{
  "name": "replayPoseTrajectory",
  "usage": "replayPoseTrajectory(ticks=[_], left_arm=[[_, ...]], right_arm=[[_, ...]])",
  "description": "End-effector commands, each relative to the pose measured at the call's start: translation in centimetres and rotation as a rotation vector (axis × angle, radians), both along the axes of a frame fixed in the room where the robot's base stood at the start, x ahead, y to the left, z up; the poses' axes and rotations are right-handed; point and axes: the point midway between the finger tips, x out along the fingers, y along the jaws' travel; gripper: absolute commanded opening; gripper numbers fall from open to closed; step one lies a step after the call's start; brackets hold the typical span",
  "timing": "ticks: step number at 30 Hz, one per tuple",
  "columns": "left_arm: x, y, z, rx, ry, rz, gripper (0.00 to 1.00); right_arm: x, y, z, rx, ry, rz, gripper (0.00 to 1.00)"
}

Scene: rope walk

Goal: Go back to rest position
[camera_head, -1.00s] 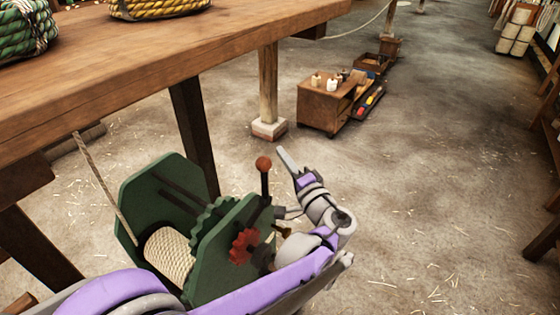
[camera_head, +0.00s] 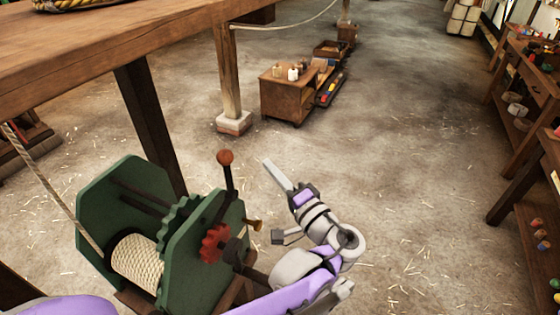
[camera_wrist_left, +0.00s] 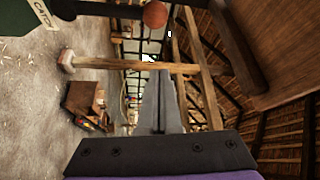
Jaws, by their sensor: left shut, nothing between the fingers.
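My left gripper (camera_head: 277,174) is shut and empty, raised just right of a green winch (camera_head: 198,262) in the head view. Its closed fingers also show in the left wrist view (camera_wrist_left: 160,100). The winch has a drum of pale rope (camera_head: 137,263), a red knob wheel (camera_head: 215,243) and an upright lever with an orange ball (camera_head: 225,157). The fingers are apart from the lever. My left arm runs along the bottom edge, partly in front of the winch. My right gripper is in neither view.
A small wooden cabinet (camera_head: 288,98) stands on the floor beyond. Shelves (camera_head: 530,90) line the right side. The middle floor is clear.

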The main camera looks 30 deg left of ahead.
Motion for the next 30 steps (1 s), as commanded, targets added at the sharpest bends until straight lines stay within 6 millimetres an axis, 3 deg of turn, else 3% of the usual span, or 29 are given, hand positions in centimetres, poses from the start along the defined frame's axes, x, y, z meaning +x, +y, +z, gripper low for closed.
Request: replayPoseTrajectory(ticks=[7,10,14,17,20,24,30], left_arm=[[-0.1,0.2,-0.2,-0.009,0.005,0.001,0.0],[-0.6,0.9,-1.5,-0.072,0.038,0.002,0.0],[-2.5,2.4,-5.6,-0.271,0.132,-0.004,0.0],[-4.7,2.5,-9.9,-0.485,0.207,-0.025,0.0],[-6.9,1.4,-13.9,-0.709,0.253,-0.058,0.0],[-9.7,-1.9,-18.3,-1.019,0.268,-0.118,0.0],[-12.0,-7.3,-21.0,-1.384,0.201,-0.209,0.0]], right_arm=[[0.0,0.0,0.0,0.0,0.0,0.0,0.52],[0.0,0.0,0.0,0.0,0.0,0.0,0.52],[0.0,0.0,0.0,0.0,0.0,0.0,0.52],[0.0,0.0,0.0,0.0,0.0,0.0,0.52],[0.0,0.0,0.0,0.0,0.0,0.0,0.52],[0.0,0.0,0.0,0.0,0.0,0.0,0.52],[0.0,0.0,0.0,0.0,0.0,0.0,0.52]])
